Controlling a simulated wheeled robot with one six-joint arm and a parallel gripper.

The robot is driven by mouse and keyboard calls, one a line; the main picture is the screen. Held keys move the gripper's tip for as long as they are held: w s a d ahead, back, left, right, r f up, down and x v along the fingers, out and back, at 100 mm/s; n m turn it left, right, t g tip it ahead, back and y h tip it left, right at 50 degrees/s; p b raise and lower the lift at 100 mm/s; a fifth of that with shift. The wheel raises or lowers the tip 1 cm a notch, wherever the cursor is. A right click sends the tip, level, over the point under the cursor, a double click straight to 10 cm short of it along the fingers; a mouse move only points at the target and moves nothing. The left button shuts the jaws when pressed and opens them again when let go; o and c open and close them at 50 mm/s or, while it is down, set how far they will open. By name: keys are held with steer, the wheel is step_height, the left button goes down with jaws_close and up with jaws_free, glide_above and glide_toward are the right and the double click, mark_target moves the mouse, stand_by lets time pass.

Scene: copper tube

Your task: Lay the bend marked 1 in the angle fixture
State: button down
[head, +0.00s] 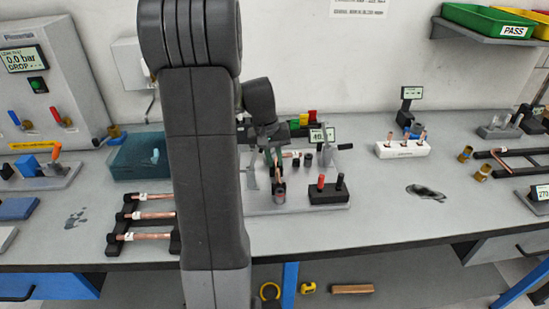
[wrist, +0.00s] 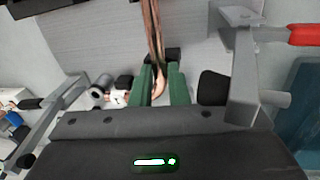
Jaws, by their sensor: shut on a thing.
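My gripper (head: 274,157) is over the middle station, its green fingers closed on a copper tube, the bend (wrist: 155,40). In the wrist view the fingers (wrist: 161,85) stand either side of it. One length runs toward the bench front. A white tag (wrist: 115,98) shows beside the fingers, with copper next to it; the head view also shows this tag (head: 291,154). Its number is too small to read. The middle station has a grey plate (head: 302,207), upright brackets and a small display (head: 321,134). I cannot tell for certain whether it is the angle fixture, or whether the bend touches it.
A black rack (head: 113,218) with several tagged copper tubes lies left of my arm. A teal tray (head: 135,155) is behind it. A black block with red and black knobs (head: 329,194) stands right of my gripper. A white block (head: 402,149) stands farther right. Bench room around the dark stain (head: 426,192) is clear.

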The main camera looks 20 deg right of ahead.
steer(key=shift+s+a+f, duration=0.1)
steer(key=shift+s+f, duration=0.1)
steer(key=shift+f, duration=0.2)
steer(key=shift+s+a+f, duration=0.1)
steer(key=shift+s+f, duration=0.05)
steer(key=shift+f, duration=0.25)
steer(key=c, duration=1.3)
jaws_free()
steer(key=shift+d+b, duration=0.15)
steer(key=shift+b, duration=0.15)
steer(key=shift+r, duration=0.3)
steer(key=r, duration=0.5)
steer(key=a+r, duration=0.1)
steer(key=r, duration=0.3)
steer(key=a+r, duration=0.1)
steer(key=r, duration=0.4)
steer(key=shift+w+a+r, duration=0.1)
steer(key=shift+w+r, duration=0.2)
steer(key=shift+w, duration=0.1)
steer(key=f, duration=0.5)
steer(key=d+f, duration=0.1)
steer(key=f, duration=0.4)
steer(key=d+f, duration=0.1)
steer(key=f, duration=0.3)
steer(key=shift+d+f, duration=0.15)
steer(key=shift+f, duration=0.25)
